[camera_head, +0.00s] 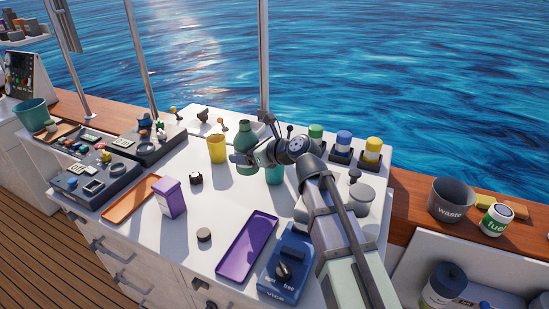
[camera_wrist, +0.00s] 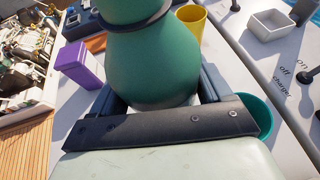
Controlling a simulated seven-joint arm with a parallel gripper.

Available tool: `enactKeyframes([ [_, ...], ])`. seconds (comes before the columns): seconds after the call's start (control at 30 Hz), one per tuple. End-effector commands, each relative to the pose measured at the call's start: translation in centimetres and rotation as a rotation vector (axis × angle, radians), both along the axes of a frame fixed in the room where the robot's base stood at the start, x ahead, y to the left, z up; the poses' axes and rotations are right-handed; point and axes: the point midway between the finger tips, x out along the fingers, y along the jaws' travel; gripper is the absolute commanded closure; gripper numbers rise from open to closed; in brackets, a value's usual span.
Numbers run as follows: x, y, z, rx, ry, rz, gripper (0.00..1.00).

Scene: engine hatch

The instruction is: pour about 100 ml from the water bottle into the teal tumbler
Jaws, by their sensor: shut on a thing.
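The green water bottle (camera_head: 245,132) stands about upright on the white worktop's far side in the head view, partly hidden by my gripper (camera_head: 243,157). In the wrist view the bottle (camera_wrist: 150,65) fills the space between the fingers of my gripper (camera_wrist: 163,92), which is shut on it. I cannot tell whether its base touches the worktop. The water level is not visible.
A yellow cup (camera_head: 217,149) stands close left of the bottle. A purple box (camera_head: 170,197), an orange tray (camera_head: 131,199) and a purple tray (camera_head: 246,247) lie nearer. Lidded jars (camera_head: 343,143) stand at the back right. A teal bucket (camera_head: 33,114) is far left.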

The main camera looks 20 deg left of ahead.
Motion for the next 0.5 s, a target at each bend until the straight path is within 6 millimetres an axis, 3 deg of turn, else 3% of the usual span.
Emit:
enactKeyframes([
  [0.5, 0.0, 0.0, -7.3, 0.000, 0.001, 0.000, 0.65],
])
